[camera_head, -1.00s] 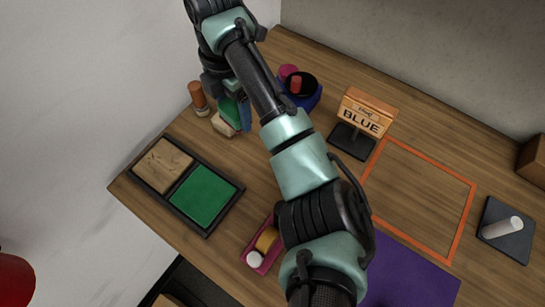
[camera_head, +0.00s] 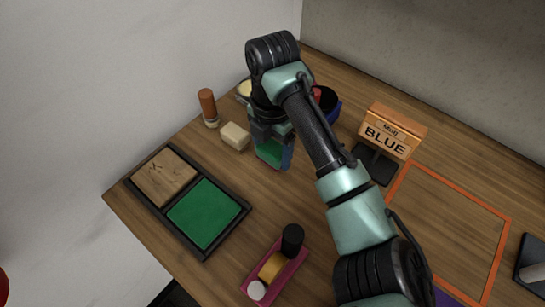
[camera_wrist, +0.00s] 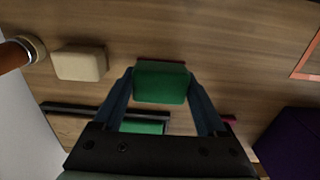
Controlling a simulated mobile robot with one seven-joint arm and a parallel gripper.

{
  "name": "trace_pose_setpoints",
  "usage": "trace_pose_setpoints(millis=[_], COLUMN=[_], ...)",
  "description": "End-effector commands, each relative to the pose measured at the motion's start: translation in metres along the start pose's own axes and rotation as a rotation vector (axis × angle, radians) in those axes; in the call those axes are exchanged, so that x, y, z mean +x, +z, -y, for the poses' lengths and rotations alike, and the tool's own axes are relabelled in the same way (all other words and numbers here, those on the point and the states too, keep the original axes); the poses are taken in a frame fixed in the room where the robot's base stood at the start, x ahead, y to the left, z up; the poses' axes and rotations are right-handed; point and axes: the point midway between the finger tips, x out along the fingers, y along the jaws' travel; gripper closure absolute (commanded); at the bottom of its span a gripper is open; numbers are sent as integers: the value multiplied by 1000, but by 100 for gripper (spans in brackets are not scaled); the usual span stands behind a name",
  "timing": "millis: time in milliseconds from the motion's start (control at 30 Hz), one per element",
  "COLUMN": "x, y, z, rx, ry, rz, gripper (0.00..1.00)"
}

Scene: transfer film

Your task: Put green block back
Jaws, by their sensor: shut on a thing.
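The green block (camera_wrist: 161,82) is between the two blue-grey fingers of my gripper (camera_wrist: 162,90) in the wrist view. In the head view the green block (camera_head: 269,153) shows low between the fingers of my gripper (camera_head: 271,148), and my wrist hides part of it. It seems held above the table, though the gap is hard to judge. A dark two-part tray (camera_head: 205,257) lies to the left and nearer in the head view. Its right compartment shows a flat green square (camera_head: 205,213); its left one shows a wooden square (camera_head: 163,178).
A cream block (camera_head: 235,136) and a brown-handled stamp (camera_head: 208,107) stand left of my gripper. A pink tray (camera_head: 291,267) with rolls lies nearer. Bare wood lies between gripper and dark tray.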

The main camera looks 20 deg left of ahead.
Motion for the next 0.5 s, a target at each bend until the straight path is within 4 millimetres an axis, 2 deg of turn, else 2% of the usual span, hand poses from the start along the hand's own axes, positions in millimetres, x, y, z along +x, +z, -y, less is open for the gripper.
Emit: trace_pose_setpoints(millis=[200,500], x=[30,34], y=[0,0], z=[1,0], rx=[2,1], ry=[-3,0], rz=[-2,1], gripper=[78,78])
